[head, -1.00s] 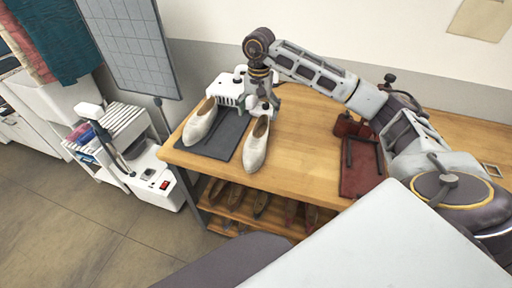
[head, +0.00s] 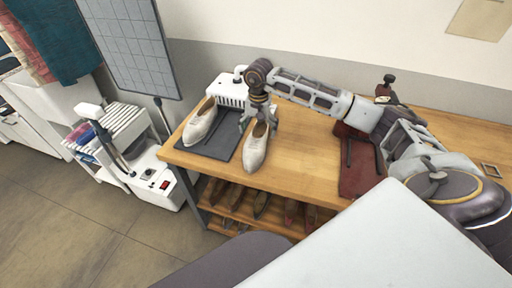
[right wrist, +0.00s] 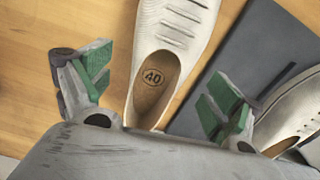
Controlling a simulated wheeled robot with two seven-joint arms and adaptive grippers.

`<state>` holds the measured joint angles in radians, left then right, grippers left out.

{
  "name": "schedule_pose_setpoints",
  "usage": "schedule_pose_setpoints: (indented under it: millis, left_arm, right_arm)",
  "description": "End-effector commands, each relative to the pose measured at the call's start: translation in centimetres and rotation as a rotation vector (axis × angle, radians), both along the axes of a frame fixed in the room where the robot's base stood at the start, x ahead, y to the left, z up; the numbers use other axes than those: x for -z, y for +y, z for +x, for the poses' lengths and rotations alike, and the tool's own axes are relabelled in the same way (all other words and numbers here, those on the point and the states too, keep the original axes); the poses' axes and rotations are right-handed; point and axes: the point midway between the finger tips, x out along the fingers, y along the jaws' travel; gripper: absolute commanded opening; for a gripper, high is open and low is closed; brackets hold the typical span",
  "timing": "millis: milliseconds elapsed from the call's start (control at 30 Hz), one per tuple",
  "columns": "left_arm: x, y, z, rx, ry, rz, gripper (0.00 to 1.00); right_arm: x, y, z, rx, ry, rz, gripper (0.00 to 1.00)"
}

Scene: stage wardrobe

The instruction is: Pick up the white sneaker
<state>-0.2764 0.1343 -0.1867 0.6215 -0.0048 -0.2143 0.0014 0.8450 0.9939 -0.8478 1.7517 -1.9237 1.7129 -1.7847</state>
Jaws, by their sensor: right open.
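Two whitish shoes stand on the wooden table in the head view. One shoe (head: 256,150) stands on bare wood beside a dark grey mat (head: 216,146). The other shoe (head: 199,124) rests on the mat. My right gripper (head: 258,113) is open above the heel end of the shoe on the wood. In the right wrist view, that shoe (right wrist: 178,30) shows ridges across its top and a tan insole marked 40. Its opening lies between the green-padded fingers of my right gripper (right wrist: 163,88), with gaps on both sides. The mat's shoe (right wrist: 295,115) is partly hidden by a finger. My left gripper is out of view.
A white device (head: 230,92) stands behind the mat. A dark red board (head: 358,172) lies to the right. Several darker shoes sit on the shelf (head: 247,206) below. A white rack (head: 120,130) stands left of the table. The wood between shoe and board is clear.

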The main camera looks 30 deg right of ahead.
Motion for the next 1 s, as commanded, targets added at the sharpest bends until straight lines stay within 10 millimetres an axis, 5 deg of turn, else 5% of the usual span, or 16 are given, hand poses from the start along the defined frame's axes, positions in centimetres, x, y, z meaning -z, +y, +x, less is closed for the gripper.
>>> schedule_pose_setpoints:
  millis: [400, 700, 1000]
  left_arm:
    - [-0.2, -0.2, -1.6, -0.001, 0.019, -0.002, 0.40]
    - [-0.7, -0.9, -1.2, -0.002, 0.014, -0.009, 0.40]
    - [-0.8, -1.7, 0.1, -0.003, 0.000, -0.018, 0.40]
  right_arm:
    - [1.4, 0.1, 0.0, 0.000, 0.001, 0.000, 0.92]
    - [4.5, 0.1, 0.0, 0.000, 0.002, 0.001, 0.92]
    - [5.2, 0.1, 0.0, 0.000, 0.000, 0.000, 0.92]
